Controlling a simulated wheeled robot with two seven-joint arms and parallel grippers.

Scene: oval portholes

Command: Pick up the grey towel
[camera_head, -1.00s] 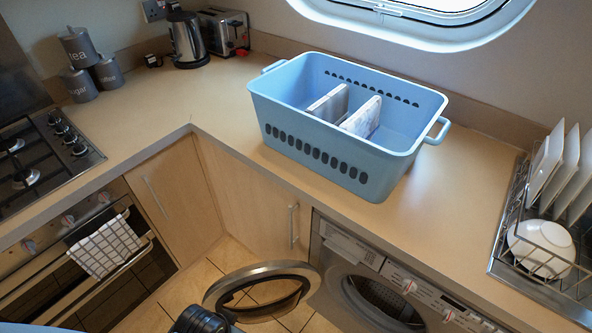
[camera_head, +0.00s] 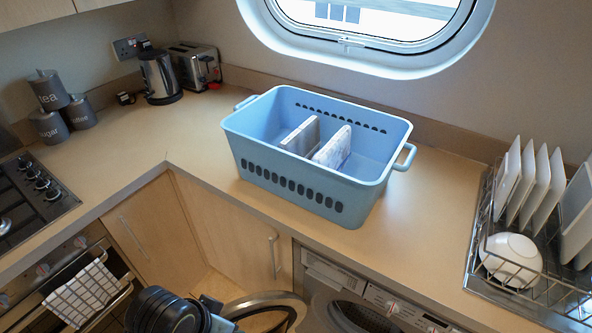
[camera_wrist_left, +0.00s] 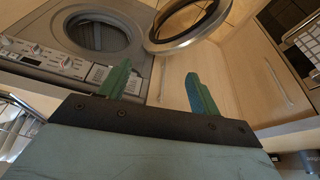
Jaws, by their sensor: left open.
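A folded grey towel (camera_head: 301,136) stands on edge inside the blue basket (camera_head: 290,184) on the counter. A folded white patterned towel (camera_head: 334,147) stands just to its right, with a gap between them. The lower parts of both are hidden by the basket wall. My left gripper (camera_wrist_left: 157,70) is open and empty in the left wrist view, with the washing machine beyond its fingers. In the head view only dark parts of my left arm show at the bottom, low in front of the counter and well away from the basket. My right gripper is not in view.
The washing machine door (camera_head: 262,312) hangs open below the counter. A dish rack (camera_head: 520,285) with plates and a bowl stands at right. A kettle (camera_head: 159,76), toaster (camera_head: 197,66) and canisters (camera_head: 64,105) stand at back left. The counter left of the basket is clear.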

